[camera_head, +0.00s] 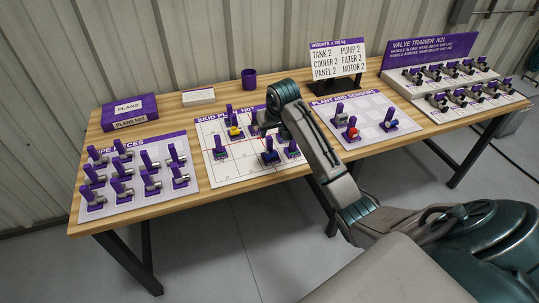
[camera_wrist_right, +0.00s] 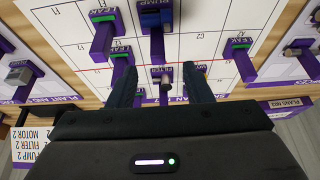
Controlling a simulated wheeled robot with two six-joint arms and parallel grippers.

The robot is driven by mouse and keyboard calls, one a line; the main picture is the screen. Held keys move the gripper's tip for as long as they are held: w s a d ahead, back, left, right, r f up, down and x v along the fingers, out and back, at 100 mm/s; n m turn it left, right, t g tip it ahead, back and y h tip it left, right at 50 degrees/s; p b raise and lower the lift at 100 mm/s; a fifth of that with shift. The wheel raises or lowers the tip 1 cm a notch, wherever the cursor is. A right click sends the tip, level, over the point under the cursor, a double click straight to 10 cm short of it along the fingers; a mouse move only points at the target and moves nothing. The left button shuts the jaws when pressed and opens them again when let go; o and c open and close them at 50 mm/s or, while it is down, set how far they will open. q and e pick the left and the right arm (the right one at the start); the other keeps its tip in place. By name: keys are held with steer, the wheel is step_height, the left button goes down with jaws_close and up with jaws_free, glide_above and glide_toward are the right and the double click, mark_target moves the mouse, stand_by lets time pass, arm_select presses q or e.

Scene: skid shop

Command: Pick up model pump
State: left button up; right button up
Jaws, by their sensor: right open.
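A purple block labelled PUMP (camera_wrist_right: 155,18) with a blue part on it stands on the white gridded board, at the top middle of the right wrist view. It appears to be the blue-based purple piece (camera_head: 270,157) near the board's front edge in the head view. My right gripper (camera_wrist_right: 160,80) is open above the board, its dark fingers spread. A smaller piece labelled FILTER (camera_wrist_right: 163,76) shows between the fingers; the pump shows beyond the fingertips, apart from them. In the head view my right gripper (camera_head: 264,123) is partly hidden by its own arm. My left gripper is not in view.
Purple pieces with green parts labelled LEAK (camera_wrist_right: 238,50) stand either side of the pump. A yellow-based piece (camera_head: 234,130) stands farther back. Boards with other pieces flank this one, with a weights sign (camera_head: 338,60) and a purple cup (camera_head: 249,78) behind.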

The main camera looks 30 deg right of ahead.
mark_target(270, 139)
steer(key=p+x, duration=0.1)
steer(key=x, duration=0.4)
steer(key=shift+w, duration=0.15)
steer(key=shift+w+d+f+p, duration=0.15)
steer(key=shift+w+f+p, duration=0.15)
steer(key=shift+f, duration=0.2)
steer(key=p+x, duration=0.1)
steer(key=x, duration=0.2)
steer(key=shift+w+d+f, duration=0.1)
steer(key=shift+w+f, duration=0.2)
steer(key=shift+f, duration=0.25)
jaws_close()
steer(key=shift+d+r, duration=0.1)
